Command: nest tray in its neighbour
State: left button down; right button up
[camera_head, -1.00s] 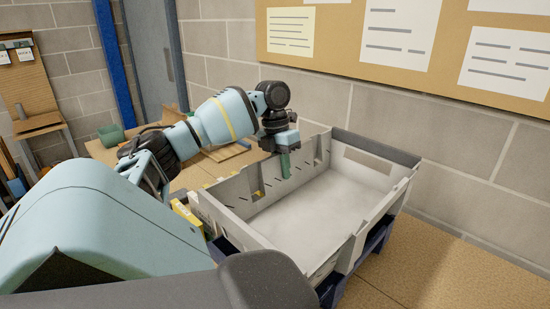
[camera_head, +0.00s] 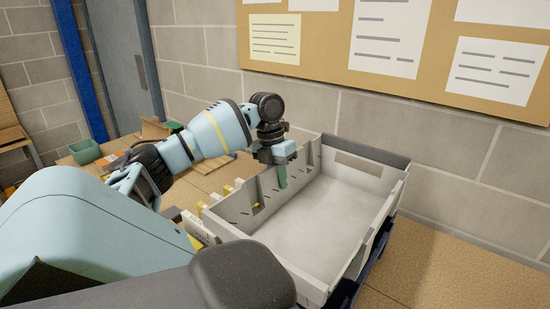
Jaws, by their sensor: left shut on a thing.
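A light grey open tray (camera_head: 362,180) with notched walls stands above the work surface, and its inside is empty. My left gripper (camera_head: 281,180) reaches down from the left and is shut on the tray's left wall. Its green finger shows inside the tray. A dark blue tray or base (camera_head: 378,247) shows under the grey tray along its right side. My arm hides the near left corner, so I cannot tell how the two fit together. My right gripper is not in view.
A brick wall with a noticeboard (camera_head: 400,45) rises close behind the tray. The tan worktop (camera_head: 430,265) is clear to the right. Yellow and white items (camera_head: 205,215) stand just left of the tray. A green bin (camera_head: 85,151) sits further left.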

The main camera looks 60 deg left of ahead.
aim_at(279, 194)
pick_arm(q)
jog(key=shift+w+d+r, duration=0.15)
jog(key=shift+d, duration=0.1)
jog(key=shift+a, duration=0.1)
jog(key=shift+f, duration=0.75)
dwell(0.6)
jog(key=shift+f, duration=2)
